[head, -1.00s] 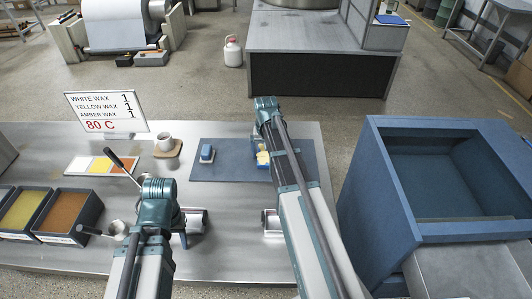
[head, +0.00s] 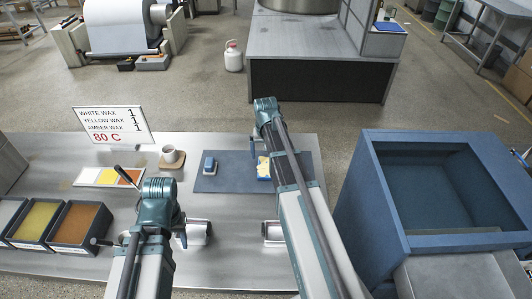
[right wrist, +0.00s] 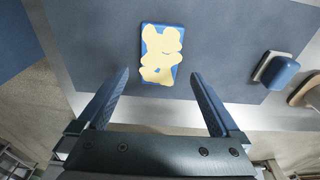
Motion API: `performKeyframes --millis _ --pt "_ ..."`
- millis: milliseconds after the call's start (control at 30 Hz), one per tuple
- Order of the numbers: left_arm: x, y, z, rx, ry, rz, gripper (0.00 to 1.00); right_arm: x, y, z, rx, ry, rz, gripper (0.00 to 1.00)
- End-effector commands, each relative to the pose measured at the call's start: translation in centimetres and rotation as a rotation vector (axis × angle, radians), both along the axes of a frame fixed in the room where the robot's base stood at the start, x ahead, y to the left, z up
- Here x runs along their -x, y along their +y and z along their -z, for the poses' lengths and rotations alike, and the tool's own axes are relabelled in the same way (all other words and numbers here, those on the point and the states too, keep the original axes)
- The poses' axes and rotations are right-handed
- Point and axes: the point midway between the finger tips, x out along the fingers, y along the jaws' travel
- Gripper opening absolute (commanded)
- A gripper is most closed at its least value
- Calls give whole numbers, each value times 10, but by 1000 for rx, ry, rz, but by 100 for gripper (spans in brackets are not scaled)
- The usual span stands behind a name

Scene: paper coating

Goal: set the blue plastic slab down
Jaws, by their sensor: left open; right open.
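The blue plastic slab (right wrist: 149,33) lies flat on the dark blue-grey mat (right wrist: 222,40), with pale yellow blobs covering much of its top. In the head view the slab (head: 264,177) is partly hidden by my right arm. My right gripper (right wrist: 162,82) is open and empty in the right wrist view, its fingers spread to either side below the slab's near edge and apart from it. My left gripper (head: 182,240) hangs over the table at the left, mostly hidden by its own wrist, with nothing seen in it.
A blue block with a pale base (head: 209,165) sits on the mat's left part. A cup (head: 170,154) on a coaster, a colour card (head: 101,177), wax trays (head: 80,222) and a sign (head: 110,125) are to the left. A large blue bin (head: 385,215) stands right of the table.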

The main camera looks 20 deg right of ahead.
Motion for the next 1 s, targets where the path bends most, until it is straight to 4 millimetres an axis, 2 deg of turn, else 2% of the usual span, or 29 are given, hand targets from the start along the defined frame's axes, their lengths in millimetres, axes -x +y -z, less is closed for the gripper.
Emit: performKeyframes --millis 33,300,667,767,867,900,1000 --pt "0 0 -17 0 0 0 47 1 1 -17 0 0 0 100" --pt "0 0 -49 0 0 1 47 5 3 -49 0 0 0 100" --pt "0 0 -51 0 0 2 47 6 5 -51 0 1 -4 100" --pt "0 0 -51 0 0 1 47 16 27 -51 3 11 -51 100" --pt "0 0 -51 0 0 1 47 42 78 -51 11 40 -166 100" --pt "0 0 -51 0 0 1 47 57 102 -50 16 53 -225 100" --pt "0 0 -51 0 0 1 47 97 156 -50 33 91 -380 100"
